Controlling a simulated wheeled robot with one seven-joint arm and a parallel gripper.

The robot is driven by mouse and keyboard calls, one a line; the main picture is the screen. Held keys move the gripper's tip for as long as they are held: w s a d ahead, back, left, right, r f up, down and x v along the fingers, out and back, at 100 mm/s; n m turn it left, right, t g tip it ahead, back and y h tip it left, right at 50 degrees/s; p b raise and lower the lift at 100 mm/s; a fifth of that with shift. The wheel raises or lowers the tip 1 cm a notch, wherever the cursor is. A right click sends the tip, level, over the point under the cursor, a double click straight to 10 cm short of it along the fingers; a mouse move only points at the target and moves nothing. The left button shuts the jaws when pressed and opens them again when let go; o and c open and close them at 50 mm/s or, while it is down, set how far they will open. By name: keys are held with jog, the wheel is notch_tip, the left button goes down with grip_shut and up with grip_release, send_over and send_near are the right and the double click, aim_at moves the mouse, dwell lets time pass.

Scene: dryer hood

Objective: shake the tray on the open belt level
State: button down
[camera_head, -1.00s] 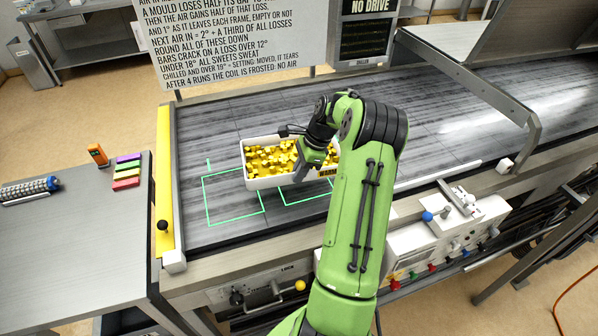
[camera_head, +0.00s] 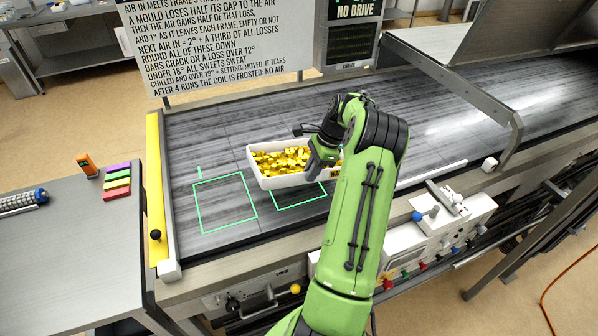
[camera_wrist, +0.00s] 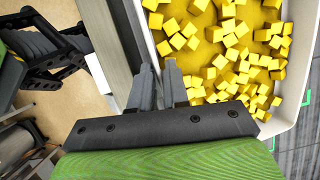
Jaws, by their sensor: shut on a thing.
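The tray (camera_head: 262,181) is white and holds many small golden-yellow pieces. In the head view it is on or just over the grey belt (camera_head: 235,135), slightly turned, and partly over the right green outline. I cannot tell whether its base touches the belt. My gripper (camera_head: 314,172) is at the tray's right part, shut on its near wall. In the wrist view the tray (camera_wrist: 153,62) fills the upper right, with the yellow pieces spread unevenly and bare floor showing. The fingers of my gripper (camera_wrist: 162,85) straddle its wall. My arm hides the tray's right end.
The left green outline (camera_head: 225,203) on the belt is empty. A yellow bar (camera_head: 155,190) with a black knob edges the belt at left. A control panel (camera_head: 445,240) lies at the near right. A metal hood (camera_head: 510,40) stands over the belt's far right.

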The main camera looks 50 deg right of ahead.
jog(key=shift+n, duration=0.3)
jog(key=w+a, duration=0.2)
jog(key=a, duration=0.1)
jog(key=shift+w+a+r, duration=0.2)
jog(key=shift+w+a, duration=0.05)
jog(key=shift+w, duration=0.05)
jog(key=shift+s+d+f, duration=0.1)
jog(key=shift+d+f, duration=0.05)
jog(key=s+d, duration=0.2)
jog(key=d, duration=0.1)
jog(key=shift+s+d, duration=0.2)
jog(key=shift+d, duration=0.1)
jog(key=w+a, duration=0.2)
jog(key=a, duration=0.1)
jog(key=w+a, duration=0.1)
jog(key=a, duration=0.1)
jog(key=shift+r, duration=0.2)
jog(key=shift+w+f, duration=0.15)
jog(key=shift+w, duration=0.05)
jog(key=shift+w+a, duration=0.3)
jog(key=shift+a, duration=0.05)
jog(key=shift+s+d, duration=0.25)
jog(key=shift+w+a, duration=0.15)
